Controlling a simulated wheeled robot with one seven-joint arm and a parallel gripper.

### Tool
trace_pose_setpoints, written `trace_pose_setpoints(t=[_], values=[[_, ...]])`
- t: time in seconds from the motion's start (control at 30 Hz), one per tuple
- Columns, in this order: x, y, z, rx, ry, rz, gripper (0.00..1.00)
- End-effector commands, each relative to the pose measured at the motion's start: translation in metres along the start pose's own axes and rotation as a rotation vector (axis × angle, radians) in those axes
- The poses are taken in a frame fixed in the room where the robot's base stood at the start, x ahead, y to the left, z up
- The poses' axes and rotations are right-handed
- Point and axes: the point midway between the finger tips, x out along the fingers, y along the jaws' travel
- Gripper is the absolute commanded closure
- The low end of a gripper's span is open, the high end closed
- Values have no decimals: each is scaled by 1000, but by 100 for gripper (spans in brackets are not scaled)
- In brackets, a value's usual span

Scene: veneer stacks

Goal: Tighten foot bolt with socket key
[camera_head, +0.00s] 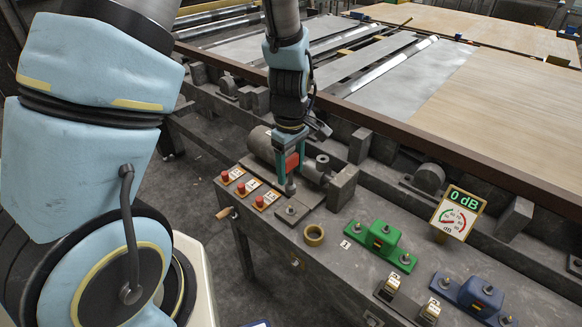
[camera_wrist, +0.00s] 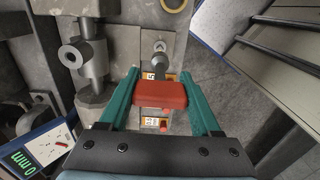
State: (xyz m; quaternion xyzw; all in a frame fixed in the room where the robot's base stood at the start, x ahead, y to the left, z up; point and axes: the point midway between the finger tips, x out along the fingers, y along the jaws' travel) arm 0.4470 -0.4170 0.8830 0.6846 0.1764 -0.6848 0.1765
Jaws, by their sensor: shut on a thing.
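My gripper (camera_head: 290,160) points down over the machine bench, its teal fingers shut on the red handle of the socket key. In the wrist view the red handle (camera_wrist: 160,95) sits between both fingers (camera_wrist: 161,98). The key's grey socket (camera_head: 290,187) hangs below the handle, beside the motor (camera_head: 260,145). A foot bolt (camera_head: 291,210) stands on a small plate just in front of the socket. In the wrist view a bolt head (camera_wrist: 160,46) shows close beyond the socket end (camera_wrist: 160,66). I cannot tell whether socket and bolt touch.
Several red buttons (camera_head: 241,187) line the bench's left edge. A brass ring (camera_head: 314,236), a green block (camera_head: 381,238) and a blue block (camera_head: 480,294) lie to the right. A gauge (camera_head: 458,212) reads 0 dB. Veneer sheets (camera_head: 510,110) lie behind a rail.

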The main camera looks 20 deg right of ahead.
Motion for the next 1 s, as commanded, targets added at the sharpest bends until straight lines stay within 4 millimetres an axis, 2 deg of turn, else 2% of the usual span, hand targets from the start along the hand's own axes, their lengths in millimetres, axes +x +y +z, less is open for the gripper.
trace_pose_setpoints(t=[0.07,0.7,1.0], values=[[-2,0,0,0,0,-1,91],[51,0,0,-2,0,0,91],[54,0,0,-1,0,1,91]])
